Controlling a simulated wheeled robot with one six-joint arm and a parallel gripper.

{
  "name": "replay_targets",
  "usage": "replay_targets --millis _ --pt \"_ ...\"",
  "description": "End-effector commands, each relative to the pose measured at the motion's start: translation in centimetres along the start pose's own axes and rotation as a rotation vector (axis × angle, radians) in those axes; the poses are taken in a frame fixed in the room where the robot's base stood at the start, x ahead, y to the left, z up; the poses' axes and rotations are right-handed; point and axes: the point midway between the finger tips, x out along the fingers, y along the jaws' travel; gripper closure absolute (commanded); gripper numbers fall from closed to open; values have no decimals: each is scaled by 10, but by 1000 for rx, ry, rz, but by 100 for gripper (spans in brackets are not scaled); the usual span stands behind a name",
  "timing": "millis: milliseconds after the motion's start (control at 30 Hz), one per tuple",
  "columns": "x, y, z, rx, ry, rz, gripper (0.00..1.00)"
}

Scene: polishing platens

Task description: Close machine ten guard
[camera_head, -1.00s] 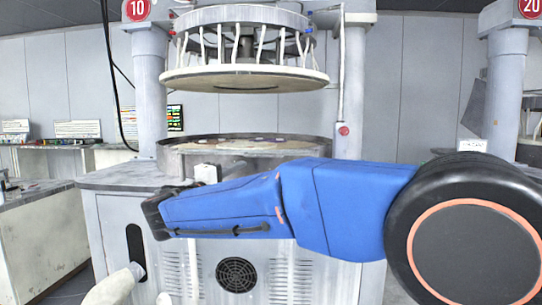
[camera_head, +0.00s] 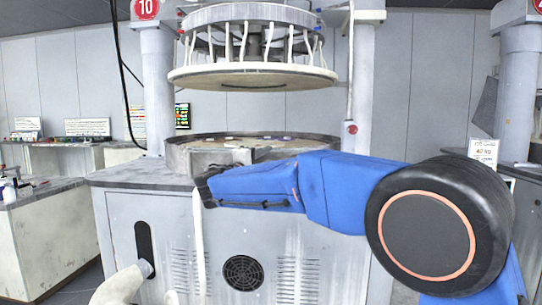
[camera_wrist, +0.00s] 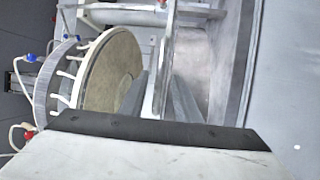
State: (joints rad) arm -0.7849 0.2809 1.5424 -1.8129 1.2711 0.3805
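In the wrist view a thin pale upright strip (camera_wrist: 164,65), perhaps the guard's edge, stands between my gripper's two grey fingers (camera_wrist: 163,98). Contact is unclear. A narrow white strip (camera_head: 198,245) runs down the cabinet front below my gripper. I cannot tell whether it is the guard.
The cabinet front has a round fan vent (camera_head: 243,272) and a dark slot (camera_head: 144,250). A side bench (camera_head: 40,195) stands at the left. A white sign (camera_head: 484,152) and another machine's column (camera_head: 517,90) are at the right. My arm covers the cabinet's right part.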

Motion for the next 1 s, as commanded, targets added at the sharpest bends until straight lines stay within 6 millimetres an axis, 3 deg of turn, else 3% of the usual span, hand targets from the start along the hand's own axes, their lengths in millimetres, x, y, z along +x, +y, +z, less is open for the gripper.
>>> replay_targets --millis 100,300,667,800,1000 --pt "18 0 0 -1 -1 0 71" --pt "35 0 0 -1 0 0 71" --pt "39 0 0 -1 0 0 71" --pt "39 0 0 -1 0 0 100" --pt "39 0 0 -1 0 -1 100"
